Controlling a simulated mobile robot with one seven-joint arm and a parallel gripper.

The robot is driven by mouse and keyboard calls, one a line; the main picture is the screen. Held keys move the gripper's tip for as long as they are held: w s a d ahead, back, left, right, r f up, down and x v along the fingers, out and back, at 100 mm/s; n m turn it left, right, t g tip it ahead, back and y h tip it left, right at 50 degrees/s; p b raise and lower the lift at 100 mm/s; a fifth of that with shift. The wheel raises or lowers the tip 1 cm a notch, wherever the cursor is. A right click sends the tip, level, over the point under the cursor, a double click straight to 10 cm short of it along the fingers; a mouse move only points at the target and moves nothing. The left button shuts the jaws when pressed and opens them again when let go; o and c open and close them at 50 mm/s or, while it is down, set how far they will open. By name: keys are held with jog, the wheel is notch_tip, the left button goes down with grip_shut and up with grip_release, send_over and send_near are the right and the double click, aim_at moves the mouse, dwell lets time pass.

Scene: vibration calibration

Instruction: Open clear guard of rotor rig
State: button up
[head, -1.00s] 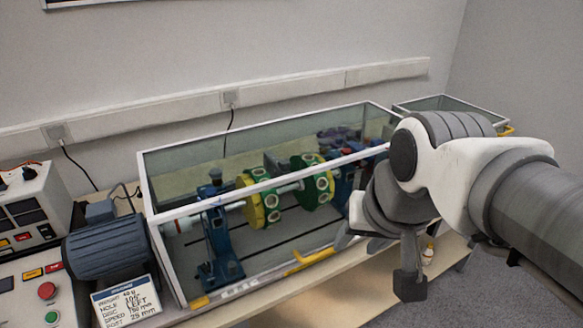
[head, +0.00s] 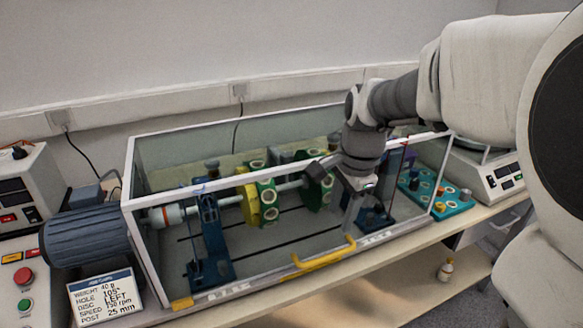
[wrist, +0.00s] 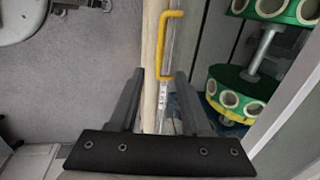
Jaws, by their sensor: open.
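The clear guard (head: 131,165) is a long glass box with a white frame. It stands closed over the rotor rig, with its yellow handle (head: 325,258) low on the front edge. In the wrist view the yellow handle (wrist: 160,45) lies just beyond the fingertips. Through the panes show a shaft, green and yellow discs (head: 266,200) and blue supports (head: 208,240). My gripper (head: 352,222) points down at the front of the guard, above and slightly right of the handle. Its two fingers (wrist: 160,80) are open with nothing held between them. Contact with the guard cannot be told.
A blue motor (head: 90,232) and a card (head: 105,297) stand left of the guard, beside control boxes (head: 25,285). On the right are a teal tray (head: 450,203) and a scale (head: 485,172). A small bottle (head: 446,270) sits on the lower shelf.

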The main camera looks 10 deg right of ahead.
aim_at(327, 256)
jog(key=w+f+b, duration=0.1)
jog(key=f, duration=0.3)
jog(key=f+b, duration=0.1)
jog(key=f, duration=0.4)
jog(key=w+f+b, duration=0.1)
jog(key=f, duration=0.4)
jog(key=shift+w+a+f, duration=0.15)
jog(key=shift+w+a, duration=0.2)
jog(key=shift+a, duration=0.05)
grip_shut()
dwell(0.6)
